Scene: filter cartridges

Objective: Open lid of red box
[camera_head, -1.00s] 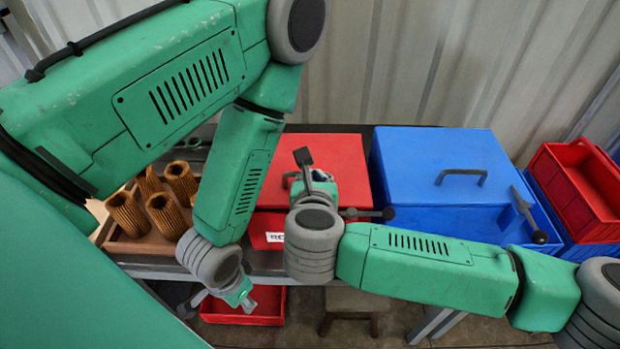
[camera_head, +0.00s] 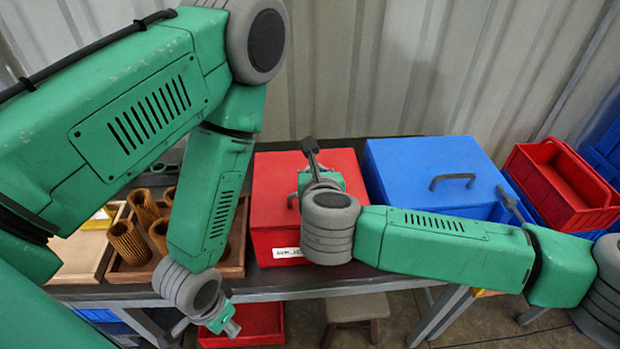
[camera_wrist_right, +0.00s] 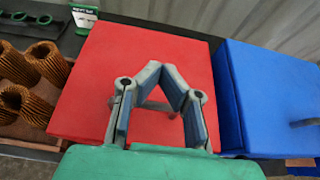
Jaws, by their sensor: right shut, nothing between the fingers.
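The red box (camera_head: 272,186) stands on the table with its lid down flat. It carries a white label (camera_head: 287,252) on its front. In the right wrist view the red lid (camera_wrist_right: 100,80) fills the middle. My right gripper (camera_wrist_right: 162,72) is shut and empty over the lid, its fingertips drawn together; I cannot tell whether it touches. A small dark piece, perhaps the lid's handle (camera_head: 292,199), shows beside my right gripper in the head view; the rest is hidden. My left gripper (camera_head: 225,323) hangs low at the table's front edge, left of the red box; its fingers are unclear.
A blue box (camera_head: 425,160) with a dark handle stands close to the right. Red bins (camera_head: 565,190) are further right. A wooden tray (camera_head: 232,262) with ribbed brown cartridges (camera_head: 128,242) is at left. A red bin (camera_head: 250,330) and a stool (camera_head: 357,308) are below the table.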

